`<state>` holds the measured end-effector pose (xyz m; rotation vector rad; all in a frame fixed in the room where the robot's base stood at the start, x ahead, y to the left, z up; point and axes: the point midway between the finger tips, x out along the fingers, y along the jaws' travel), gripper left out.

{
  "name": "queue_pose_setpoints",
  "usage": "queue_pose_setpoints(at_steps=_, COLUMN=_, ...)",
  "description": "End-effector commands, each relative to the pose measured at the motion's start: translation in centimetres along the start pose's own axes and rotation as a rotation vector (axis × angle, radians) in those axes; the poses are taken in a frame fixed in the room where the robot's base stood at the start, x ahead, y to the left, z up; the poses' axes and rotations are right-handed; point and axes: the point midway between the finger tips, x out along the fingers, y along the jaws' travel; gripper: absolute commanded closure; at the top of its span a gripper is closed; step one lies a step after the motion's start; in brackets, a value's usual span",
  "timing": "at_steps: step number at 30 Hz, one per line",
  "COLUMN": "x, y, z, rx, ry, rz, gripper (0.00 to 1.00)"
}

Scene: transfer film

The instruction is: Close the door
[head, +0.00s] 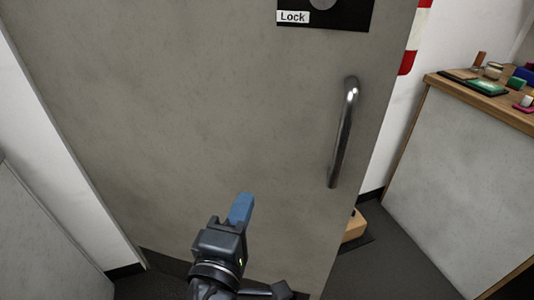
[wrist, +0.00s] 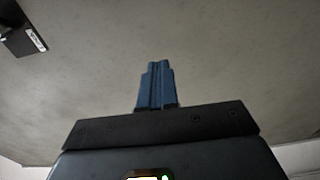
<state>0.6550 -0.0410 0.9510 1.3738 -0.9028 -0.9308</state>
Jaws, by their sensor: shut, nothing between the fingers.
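The grey door (head: 200,100) fills the middle of the head view and stands ajar, with the room showing past its right edge. A metal bar handle (head: 343,135) is upright near that edge. A black lock plate (head: 345,12) labelled "Lock" sits above the handle. My gripper (head: 243,205), with blue fingers, is shut and empty in front of the door's lower middle, left of and below the handle. In the wrist view the blue fingers (wrist: 157,72) are together against the door's grey surface (wrist: 220,60). I cannot tell whether they touch it.
A wooden-topped counter (head: 470,100) with several small items stands at the right, beyond the door's edge. A light brown box (head: 354,226) lies on the dark floor (head: 385,260) behind the door's lower right edge. A grey panel (head: 40,240) stands at the lower left.

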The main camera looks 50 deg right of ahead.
Motion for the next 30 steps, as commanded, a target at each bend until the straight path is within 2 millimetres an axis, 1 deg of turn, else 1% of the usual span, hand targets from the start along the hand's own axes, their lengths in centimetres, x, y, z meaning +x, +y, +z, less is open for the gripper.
queue_pose_setpoints(at_steps=1, x=0.0, y=0.5, z=-0.1, rx=0.004, ry=-0.015, rz=0.011, gripper=1.00)
queue_pose_setpoints(at_steps=4, x=0.3, y=0.8, z=0.0, rx=0.006, ry=-0.030, rz=0.019, gripper=1.00)
queue_pose_setpoints(at_steps=8, x=1.8, y=0.8, z=0.1, rx=0.005, ry=-0.031, rz=0.018, gripper=1.00)
queue_pose_setpoints(at_steps=21, x=10.2, y=1.0, z=0.4, rx=0.005, ry=-0.031, rz=0.017, gripper=1.00)
queue_pose_setpoints(at_steps=25, x=12.1, y=1.0, z=0.4, rx=0.005, ry=-0.029, rz=0.017, gripper=1.00)
queue_pose_setpoints(at_steps=30, x=13.5, y=0.9, z=0.4, rx=0.007, ry=-0.026, rz=0.016, gripper=1.00)
